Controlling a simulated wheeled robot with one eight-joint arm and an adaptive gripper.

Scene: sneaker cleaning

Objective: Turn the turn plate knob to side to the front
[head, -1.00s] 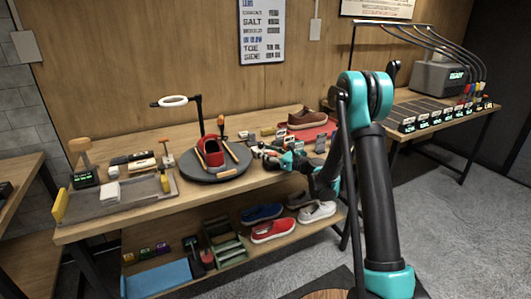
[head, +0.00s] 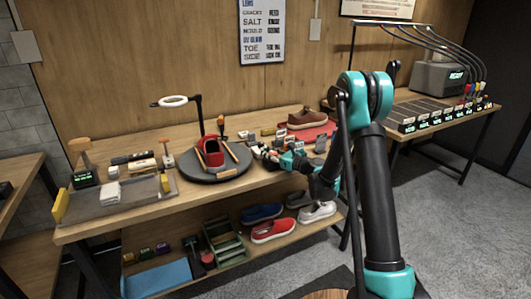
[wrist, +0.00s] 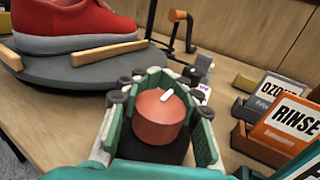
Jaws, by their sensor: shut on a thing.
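The turn plate (head: 213,175) is a dark grey disc on the wooden bench, bearing a red sneaker (head: 210,152). It fills the upper left of the wrist view (wrist: 85,68). An orange-red knob (wrist: 158,118) with a white pointer mark on its top stands on the bench beside the plate. The mark points up and slightly right in the wrist view. My gripper (wrist: 160,92) is shut around this knob, its teal fingers on both sides. In the head view my gripper (head: 264,152) is right of the plate, and the knob is too hidden to make out.
Wooden sticks (wrist: 95,54) lie around the sneaker. Boxes labelled RINSE (wrist: 290,125) and OZONE (wrist: 268,92) stand close on the gripper's right. An orange-topped post (wrist: 180,30) stands behind the knob. A brown shoe on a red mat (head: 322,132) is at the back right.

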